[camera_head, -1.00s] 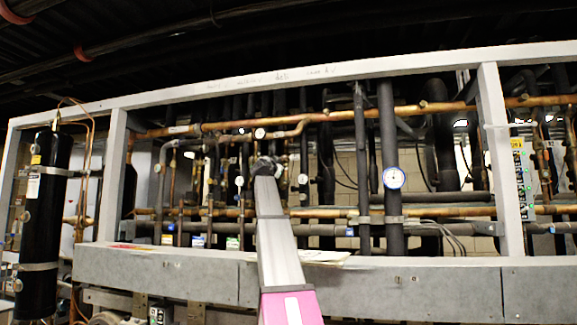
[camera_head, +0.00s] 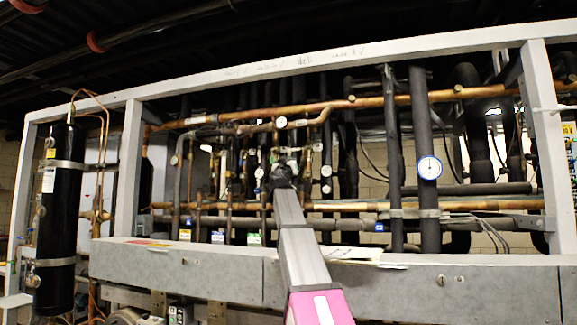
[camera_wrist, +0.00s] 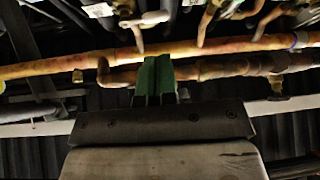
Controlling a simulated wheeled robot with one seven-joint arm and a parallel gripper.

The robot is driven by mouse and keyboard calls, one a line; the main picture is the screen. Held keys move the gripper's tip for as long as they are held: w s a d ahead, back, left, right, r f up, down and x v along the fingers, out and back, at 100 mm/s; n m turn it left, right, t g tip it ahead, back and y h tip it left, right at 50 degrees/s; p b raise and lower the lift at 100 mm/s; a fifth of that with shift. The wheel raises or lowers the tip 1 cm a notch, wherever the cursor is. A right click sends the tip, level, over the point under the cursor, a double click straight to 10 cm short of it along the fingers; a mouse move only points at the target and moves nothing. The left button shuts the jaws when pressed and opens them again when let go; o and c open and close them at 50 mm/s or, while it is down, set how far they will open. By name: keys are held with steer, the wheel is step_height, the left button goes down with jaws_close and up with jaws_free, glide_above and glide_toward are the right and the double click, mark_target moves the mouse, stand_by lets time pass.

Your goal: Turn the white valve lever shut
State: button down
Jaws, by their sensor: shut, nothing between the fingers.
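My gripper (camera_head: 284,172) reaches up into the middle of the pipe rack in the head view. In the wrist view its green fingers (camera_wrist: 155,80) are shut together with nothing between them, in front of a copper pipe. A pale, lever-like piece (camera_wrist: 148,18) lies just beyond the fingertips in the wrist view, apart from them. It may be the white valve lever, but I cannot tell for sure. In the head view the spot around the fingertips is small and crowded, and my arm partly hides it.
Copper pipes (camera_head: 240,130) run across above the gripper, with dark vertical pipes and a round gauge (camera_head: 429,168) to the right. A grey beam (camera_head: 200,272) runs below. A black tank (camera_head: 60,215) stands at left. Room around the fingers is tight.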

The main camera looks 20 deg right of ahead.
mark_target(293, 149)
steer(key=x, duration=0.9)
steer(key=shift+w+d+r, duration=0.2)
steer(key=shift+w, duration=0.1)
steer(key=shift+w+r, duration=0.4)
steer(key=shift+r, duration=0.4)
steer(key=v, duration=1.1)
steer(key=shift+s+f, duration=0.2)
steer(key=shift+f, duration=0.1)
